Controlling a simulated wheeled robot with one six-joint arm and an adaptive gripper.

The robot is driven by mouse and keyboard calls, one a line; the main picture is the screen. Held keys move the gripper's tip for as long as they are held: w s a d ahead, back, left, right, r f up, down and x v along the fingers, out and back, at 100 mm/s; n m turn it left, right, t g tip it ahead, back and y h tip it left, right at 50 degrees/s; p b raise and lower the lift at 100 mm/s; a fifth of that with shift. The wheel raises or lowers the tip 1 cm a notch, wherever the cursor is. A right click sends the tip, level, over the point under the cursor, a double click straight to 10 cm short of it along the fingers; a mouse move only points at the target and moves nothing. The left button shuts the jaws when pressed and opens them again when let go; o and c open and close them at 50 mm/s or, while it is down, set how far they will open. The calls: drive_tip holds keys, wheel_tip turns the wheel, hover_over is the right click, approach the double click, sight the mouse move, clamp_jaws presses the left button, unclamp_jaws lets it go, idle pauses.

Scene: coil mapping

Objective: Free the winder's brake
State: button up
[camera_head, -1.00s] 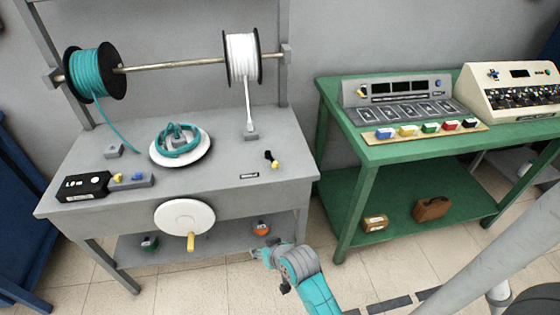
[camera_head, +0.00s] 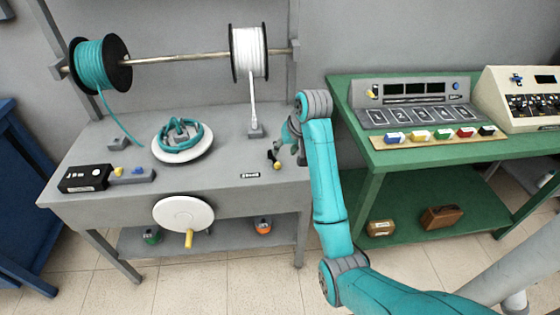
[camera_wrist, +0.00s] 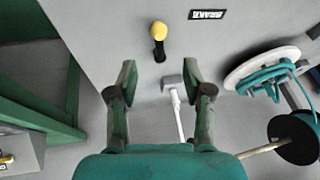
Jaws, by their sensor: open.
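The brake lever (camera_head: 275,162), black with a yellow knob, stands at the right front of the grey winder bench (camera_head: 90,190). In the wrist view the lever (camera_wrist: 159,42) is just beyond my fingertips, roughly centred between them and not visibly touched. A dark BRAKE label (camera_wrist: 207,15) lies beside it; the label also shows in the head view (camera_head: 250,176). My gripper (camera_wrist: 160,80) is open and empty, with a finger on each side. In the head view it is partly hidden by my wrist, just right of the lever.
The white winder plate (camera_head: 206,150) holds a teal coil (camera_head: 178,136). A white handwheel (camera_head: 183,213) with a yellow handle is on the bench front. A white spool (camera_head: 249,52) hangs above, its cord reaching a grey block (camera_head: 256,131). A green table (camera_head: 400,155) stands to the right.

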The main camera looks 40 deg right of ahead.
sight(277, 162)
drive_tip(key=x, duration=1)
drive_tip(key=shift+w+d+f, duration=0.1)
drive_tip(key=shift+w+f, duration=0.1)
drive_tip(key=shift+f, duration=0.05)
clamp_jaws()
